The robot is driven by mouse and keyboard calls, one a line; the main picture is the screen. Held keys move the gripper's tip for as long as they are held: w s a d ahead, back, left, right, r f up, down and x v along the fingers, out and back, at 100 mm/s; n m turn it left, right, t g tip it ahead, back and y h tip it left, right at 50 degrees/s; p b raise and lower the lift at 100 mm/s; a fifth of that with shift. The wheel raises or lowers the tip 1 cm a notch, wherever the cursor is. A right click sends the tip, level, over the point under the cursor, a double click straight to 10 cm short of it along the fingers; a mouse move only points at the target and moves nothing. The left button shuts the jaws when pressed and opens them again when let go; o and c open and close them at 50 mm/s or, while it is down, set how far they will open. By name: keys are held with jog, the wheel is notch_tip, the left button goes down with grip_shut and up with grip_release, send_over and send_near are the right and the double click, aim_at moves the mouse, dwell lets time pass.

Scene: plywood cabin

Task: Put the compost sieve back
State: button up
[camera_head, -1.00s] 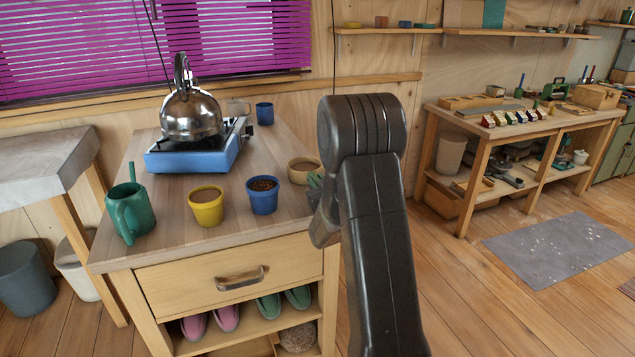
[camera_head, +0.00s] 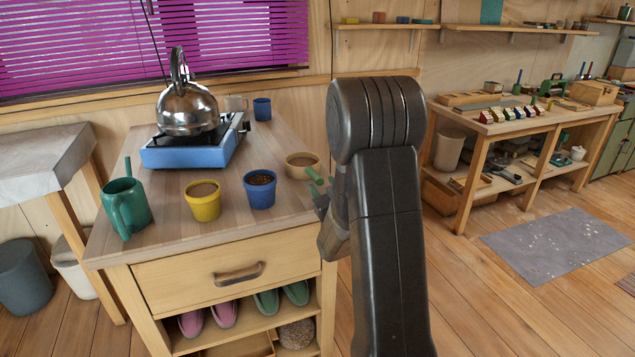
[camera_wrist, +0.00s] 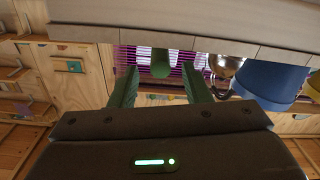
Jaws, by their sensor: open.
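A round, shallow tan vessel (camera_head: 303,166), which looks like the compost sieve, stands on the right part of the wooden worktop (camera_head: 170,185). I cannot tell whether it has a mesh. My gripper (camera_head: 317,183) is just in front of it at the worktop's right edge, partly hidden behind my dark arm. In the wrist view my gripper (camera_wrist: 161,90) shows two green fingers spread apart. A short green shape (camera_wrist: 160,62) shows between them; I cannot tell what it is or how far away. The tan vessel is not clearly seen in the wrist view.
A blue pot (camera_head: 260,189), a yellow pot (camera_head: 203,202) and a green watering can (camera_head: 126,207) stand near the worktop's front. A kettle (camera_head: 188,108) sits on a blue stove (camera_head: 187,150) behind.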

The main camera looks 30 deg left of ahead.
jog(key=shift+b+v, duration=0.35)
jog(key=shift+v, duration=2.4)
